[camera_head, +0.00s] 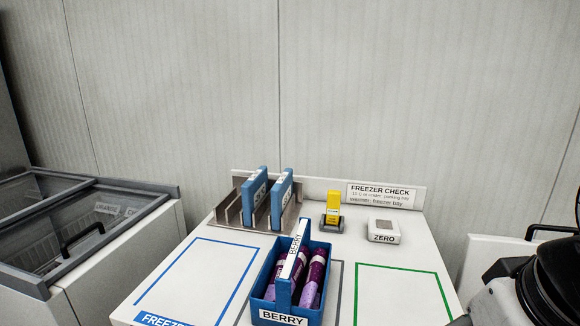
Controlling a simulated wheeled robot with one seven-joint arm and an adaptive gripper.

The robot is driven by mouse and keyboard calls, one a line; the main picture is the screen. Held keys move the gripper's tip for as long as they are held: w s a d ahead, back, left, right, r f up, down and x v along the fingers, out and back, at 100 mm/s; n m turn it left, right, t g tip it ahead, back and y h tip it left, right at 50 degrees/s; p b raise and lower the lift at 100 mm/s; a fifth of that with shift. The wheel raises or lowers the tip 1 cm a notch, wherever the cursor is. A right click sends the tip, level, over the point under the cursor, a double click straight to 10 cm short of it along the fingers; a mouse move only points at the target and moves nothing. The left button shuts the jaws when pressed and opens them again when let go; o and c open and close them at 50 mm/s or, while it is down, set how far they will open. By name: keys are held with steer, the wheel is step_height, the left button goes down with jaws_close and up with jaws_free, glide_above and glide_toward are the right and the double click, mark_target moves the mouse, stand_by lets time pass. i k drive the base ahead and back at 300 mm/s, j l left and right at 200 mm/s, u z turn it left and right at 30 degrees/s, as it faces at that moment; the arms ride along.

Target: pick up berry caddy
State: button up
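The berry caddy (257,308) is a blue open box at the bottom middle of the head view, on the white table. A white BERRY label is on its front, and its raised centre handle (294,256) also has a BERRY label. Several purple lolly packs (315,280) lie in it on both sides of the handle. It stands upright, partly over a grey outline on the table. Part of my arm shows at the lower right, apart from the caddy. My gripper's fingers are not in view.
Behind the caddy, a metal rack (232,210) holds two blue-edged boards (255,198). A yellow device (333,207) and a white ZERO block (383,231) stand at the back right. Blue and green outlined areas (400,290) are clear. A chest freezer (150,230) stands left.

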mark_target(290, 289)
steer(key=i+j+z, duration=0.1)
steer(key=j, duration=0.3)
steer(key=i+j+z, duration=0.15)
steer(key=j, duration=0.3)
steer(key=i+j+z, duration=0.1)
steer(key=j, duration=0.35)
steer(key=j+z, duration=0.1)
steer(key=j, duration=0.35)
steer(key=i, duration=0.05)
